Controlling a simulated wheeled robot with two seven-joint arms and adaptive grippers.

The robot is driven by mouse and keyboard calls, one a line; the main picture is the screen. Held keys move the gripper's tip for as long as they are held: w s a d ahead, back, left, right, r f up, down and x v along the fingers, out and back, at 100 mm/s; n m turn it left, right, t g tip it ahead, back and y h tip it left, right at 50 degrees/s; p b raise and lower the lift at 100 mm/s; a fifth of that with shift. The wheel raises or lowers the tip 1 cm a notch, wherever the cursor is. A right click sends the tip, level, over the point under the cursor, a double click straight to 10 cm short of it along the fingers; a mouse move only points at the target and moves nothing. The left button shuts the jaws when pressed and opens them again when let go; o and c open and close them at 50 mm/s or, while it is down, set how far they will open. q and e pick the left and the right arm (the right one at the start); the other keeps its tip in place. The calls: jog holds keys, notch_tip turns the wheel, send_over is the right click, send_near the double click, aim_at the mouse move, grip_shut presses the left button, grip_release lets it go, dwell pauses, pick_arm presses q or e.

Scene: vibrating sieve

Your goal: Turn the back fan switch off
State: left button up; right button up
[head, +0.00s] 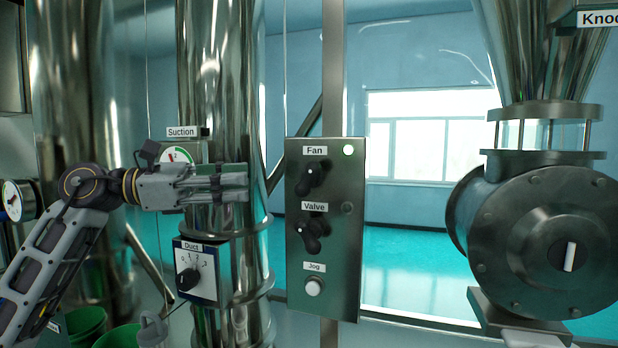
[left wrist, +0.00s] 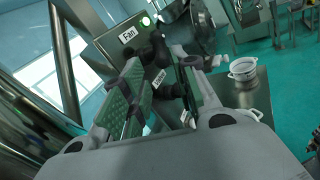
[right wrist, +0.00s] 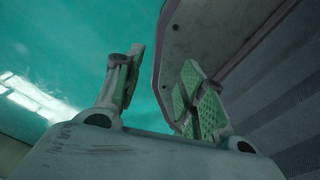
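The fan switch (head: 312,178) is a black rotary handle under the "Fan" label on the grey metal control panel (head: 337,255). Its handle sits tilted. A green lamp (head: 348,150) beside it is lit. My left gripper (head: 247,184) points right toward the panel, with its fingertips left of the fan switch and apart from it. In the left wrist view the left gripper (left wrist: 158,95) is open and empty, and the fan switch (left wrist: 150,50) shows beyond its fingers. My right gripper (right wrist: 160,90) is open and empty; it is not in the head view.
Below the fan switch are a similar black valve switch (head: 310,233), with an unlit lamp beside it, and a white jog button (head: 314,287). A shiny vertical pipe (head: 215,90) stands behind my left gripper. A duct dial (head: 195,272) is below it. A large round metal housing (head: 545,245) stands right.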

aim_at(302, 179)
pick_arm(q)
jog(key=p+x, duration=0.4)
jog(key=x, duration=0.8)
jog(key=shift+w+d+r, duration=0.1)
jog(key=shift+w+d, duration=0.1)
jog(key=shift+d, duration=0.65)
jog(key=shift+c, duration=0.2)
grip_shut()
